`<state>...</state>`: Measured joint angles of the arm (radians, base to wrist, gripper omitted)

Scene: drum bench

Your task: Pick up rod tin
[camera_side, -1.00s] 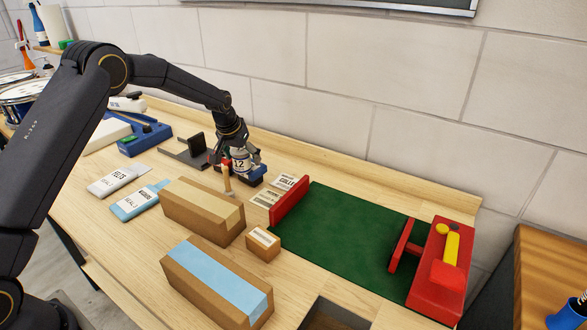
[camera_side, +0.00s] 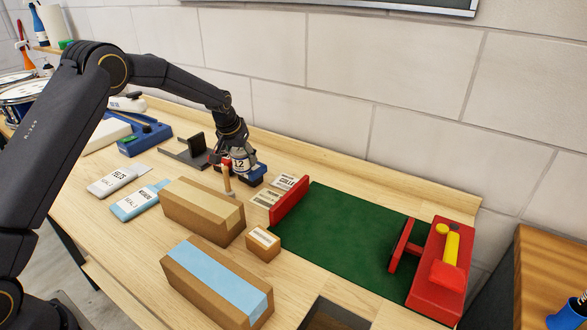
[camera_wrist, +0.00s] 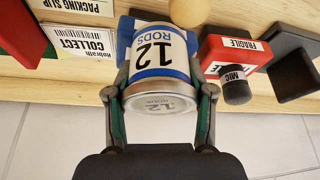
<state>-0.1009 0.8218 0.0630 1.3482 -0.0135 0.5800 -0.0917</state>
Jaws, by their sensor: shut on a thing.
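The rod tin (camera_wrist: 158,52) has a white label reading "12 RODS", a blue band and a silver lid. In the side view the tin (camera_side: 239,164) sits upright at a blue block (camera_side: 256,174) near the back wall, partly hidden by my fingers. My gripper (camera_wrist: 162,93) is shut on the tin, one finger on each side near the lid. It comes from above in the side view (camera_side: 238,156). The tin's underside and its contact with the blue block are hidden.
A wooden peg-shaped thing (camera_side: 227,180) stands close in front of the tin. A red "FRAGILE" block (camera_wrist: 232,52) and a dark microphone-like piece (camera_wrist: 236,88) are beside it. Cardboard boxes (camera_side: 203,210) stand in front.

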